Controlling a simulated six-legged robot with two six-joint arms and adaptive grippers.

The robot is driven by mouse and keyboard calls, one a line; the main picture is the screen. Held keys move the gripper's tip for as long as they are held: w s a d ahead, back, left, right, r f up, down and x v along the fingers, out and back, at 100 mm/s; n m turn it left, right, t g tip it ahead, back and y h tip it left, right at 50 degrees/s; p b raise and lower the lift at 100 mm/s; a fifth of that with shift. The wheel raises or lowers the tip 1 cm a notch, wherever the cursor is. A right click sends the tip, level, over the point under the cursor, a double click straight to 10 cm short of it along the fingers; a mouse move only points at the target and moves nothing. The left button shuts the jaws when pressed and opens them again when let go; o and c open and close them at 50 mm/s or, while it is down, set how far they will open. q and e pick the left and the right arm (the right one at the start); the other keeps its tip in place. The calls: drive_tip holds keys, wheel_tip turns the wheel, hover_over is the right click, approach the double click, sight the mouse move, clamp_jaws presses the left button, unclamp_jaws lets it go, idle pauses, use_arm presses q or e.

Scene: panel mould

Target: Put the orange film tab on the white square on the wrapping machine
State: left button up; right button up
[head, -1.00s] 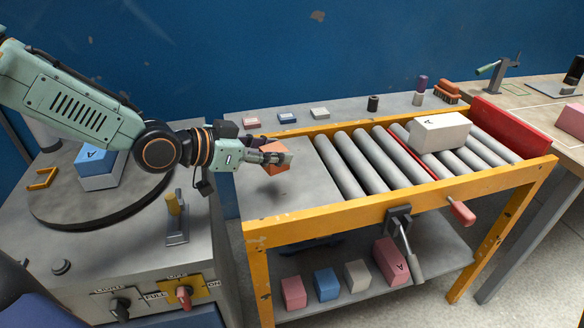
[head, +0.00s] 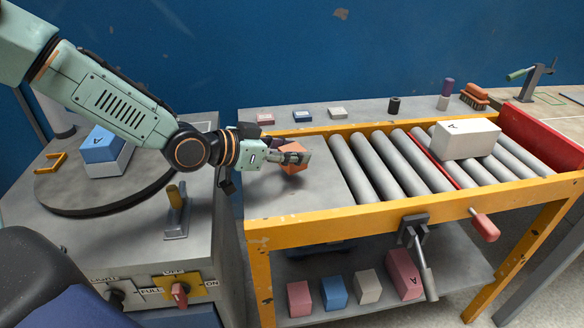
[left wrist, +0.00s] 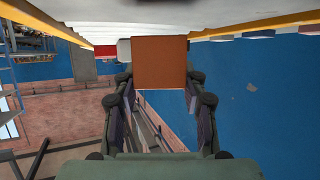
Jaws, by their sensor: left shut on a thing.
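My left gripper (head: 297,157) is shut on the orange film tab (head: 293,169), a small block-like piece. It holds the tab over the bare left end of the roller table. In the left wrist view the tab's square face (left wrist: 160,62) sits between the two fingers. The wrapping machine (head: 205,205) stands at the left, with a round dark turntable (head: 100,200) on top. A pale patch (head: 204,126) shows on its top behind my arm, mostly hidden; I cannot tell if it is the white square. My right gripper is not in view.
A blue-and-white block (head: 106,150) sits on the turntable, and an upright yellow-handled lever (head: 176,208) stands at the machine's edge. The roller table (head: 340,222) has a yellow frame and carries a white block (head: 465,139). Several blocks stand on its lower shelf.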

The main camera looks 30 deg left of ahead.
sight(283, 165)
use_arm(q)
drive_tip(key=f, duration=0.1)
drive_tip(key=f+b, duration=0.1)
drive_tip(key=f, duration=0.1)
drive_tip(key=shift+s+a+f+b, duration=0.2)
drive_tip(key=shift+b, duration=0.1)
drive_tip(key=shift+w, duration=0.1)
drive_tip(key=shift+w+d, duration=0.15)
drive_tip(key=shift+s+f, duration=0.1)
drive_tip(key=shift+s, duration=0.1)
drive_tip(key=o, duration=0.9)
drive_tip(key=shift+o, duration=1.3)
drive_tip(key=shift+w, duration=0.15)
